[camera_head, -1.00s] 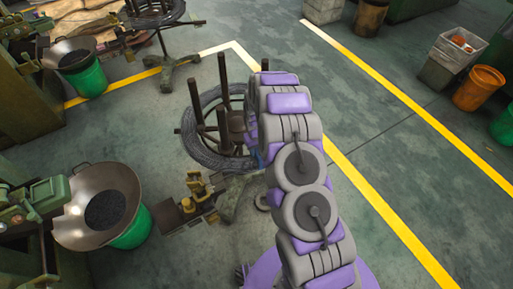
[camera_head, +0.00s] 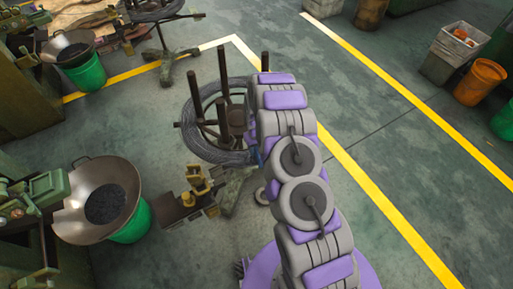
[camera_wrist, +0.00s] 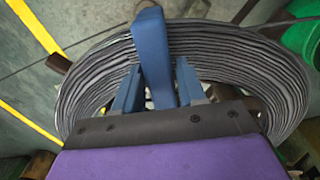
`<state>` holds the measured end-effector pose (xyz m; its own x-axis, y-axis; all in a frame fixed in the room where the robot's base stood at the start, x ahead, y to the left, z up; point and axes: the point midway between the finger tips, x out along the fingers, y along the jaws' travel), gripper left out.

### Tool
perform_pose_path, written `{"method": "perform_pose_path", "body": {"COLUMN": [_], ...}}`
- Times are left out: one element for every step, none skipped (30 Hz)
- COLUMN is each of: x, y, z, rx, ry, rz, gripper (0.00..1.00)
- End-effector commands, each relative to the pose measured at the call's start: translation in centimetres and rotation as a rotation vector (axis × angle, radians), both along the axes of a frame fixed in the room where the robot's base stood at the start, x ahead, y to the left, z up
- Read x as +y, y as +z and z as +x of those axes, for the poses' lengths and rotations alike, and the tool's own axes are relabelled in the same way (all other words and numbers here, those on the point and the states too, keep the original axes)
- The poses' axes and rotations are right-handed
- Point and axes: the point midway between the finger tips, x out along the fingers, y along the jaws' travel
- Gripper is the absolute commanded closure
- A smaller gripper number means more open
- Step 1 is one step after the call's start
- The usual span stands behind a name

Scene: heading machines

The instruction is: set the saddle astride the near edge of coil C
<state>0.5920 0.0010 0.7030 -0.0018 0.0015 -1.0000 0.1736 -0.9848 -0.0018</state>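A grey wire coil (camera_head: 205,143) lies around the dark upright posts of a stand, left of my arm; I take it for coil C, with no label legible. In the wrist view the coil (camera_wrist: 235,65) curves behind my gripper. A blue block, which I take for the saddle (camera_wrist: 152,50), stands between the blue fingers of my gripper (camera_wrist: 158,88) and overlaps the coil's band. The gripper looks shut on it. Whether the saddle touches or straddles the coil's edge cannot be told. In the head view my arm mostly hides the gripper and saddle.
A metal bowl (camera_head: 72,215) over a green bucket stands left of the coil, beside a brass-coloured machine part (camera_head: 197,183). Another coil stand (camera_head: 172,65) is at the back left. Bins (camera_head: 452,50) stand at the far right. The floor right of my arm is clear.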

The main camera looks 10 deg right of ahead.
Motion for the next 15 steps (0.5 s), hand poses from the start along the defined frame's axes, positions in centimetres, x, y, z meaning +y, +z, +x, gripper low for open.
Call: {"method": "perform_pose_path", "body": {"x": [0.0,0.0,0.0,0.0,0.0,0.0,0.0,0.0,0.0,0.0,0.0,0.0,0.0,0.0,0.0], "y": [0.0,-0.01,0.0,-0.01,-0.01,-0.01,-0.01,-0.01,-0.01,-0.01,-0.01,-0.01,-0.01,0.03,0.15], "z": [0.0,-0.01,0.0,-0.01,0.0,0.0,0.0,0.0,0.0,-0.01,0.0,0.0,-0.01,-0.01,0.0], "rx": [0.0,0.0,0.0,0.0,0.0,0.0,0.0,0.0,0.0,0.001,0.0,0.0,0.001,0.0,0.0], "ry": [0.0,0.0,0.0,0.0,0.0,0.0,0.0,0.0,0.0,0.0,0.0,0.0,0.0,0.0,0.0], "rz": [0.0,0.0,0.0,0.0,0.0,0.0,0.0,0.0,0.0,0.0,0.0,0.0,0.0,0.0,0.0], "gripper": [0.54,0.52,0.48,0.45,0.42,0.38,0.36,0.36,0.36,0.36,0.36,0.36,0.36,0.36,0.36]}}
